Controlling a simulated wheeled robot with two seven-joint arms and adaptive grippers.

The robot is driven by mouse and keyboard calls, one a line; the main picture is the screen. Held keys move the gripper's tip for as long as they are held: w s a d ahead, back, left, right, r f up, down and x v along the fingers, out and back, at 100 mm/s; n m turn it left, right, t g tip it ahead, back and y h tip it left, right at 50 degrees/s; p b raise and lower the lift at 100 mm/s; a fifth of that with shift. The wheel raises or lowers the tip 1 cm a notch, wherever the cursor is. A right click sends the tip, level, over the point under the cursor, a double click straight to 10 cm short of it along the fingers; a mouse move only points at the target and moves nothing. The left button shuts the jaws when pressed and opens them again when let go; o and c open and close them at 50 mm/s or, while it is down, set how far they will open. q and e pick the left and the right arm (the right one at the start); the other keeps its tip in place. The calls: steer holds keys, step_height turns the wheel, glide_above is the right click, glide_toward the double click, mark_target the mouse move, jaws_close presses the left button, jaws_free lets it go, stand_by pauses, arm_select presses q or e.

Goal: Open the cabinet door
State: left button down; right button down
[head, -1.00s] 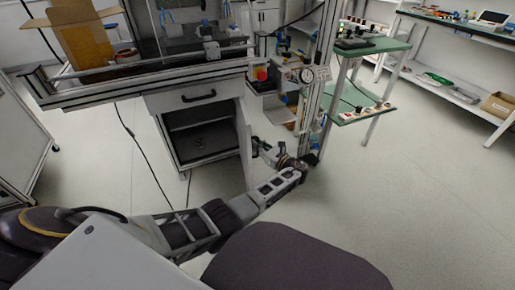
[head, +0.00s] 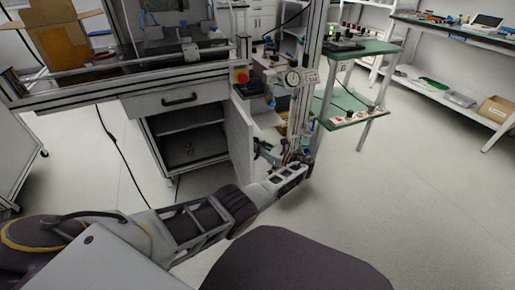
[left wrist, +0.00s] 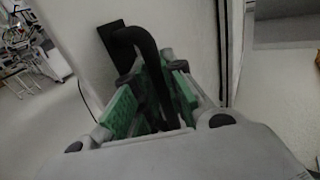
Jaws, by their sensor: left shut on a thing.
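The grey cabinet (head: 160,130) stands under the workbench, and its door (head: 241,138) is swung open on the right side. The dark inside with a shelf shows. My left gripper (head: 264,150) is at the outer side of the door. In the left wrist view, the green-padded fingers (left wrist: 153,92) are shut on the black door handle (left wrist: 146,45), which is fixed to the pale door face (left wrist: 180,25). In the head view the handle is hidden behind the door and gripper. My right gripper is not in view.
A drawer with a black handle (head: 180,99) is above the cabinet opening, shut. A metal frame post (head: 306,80) with a gauge stands close to my left gripper. A green-topped stand (head: 352,115) is to the right. Open floor (head: 400,200) lies at the right.

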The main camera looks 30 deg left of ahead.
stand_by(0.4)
arm_select(q)
steer(key=c, duration=1.5)
jaws_free()
steer(key=shift+s+d, duration=0.25)
steer(key=shift+d, duration=1.6)
steer(key=shift+s+d, duration=0.2)
steer(key=shift+d, duration=1.6)
steer(key=shift+r, duration=0.1)
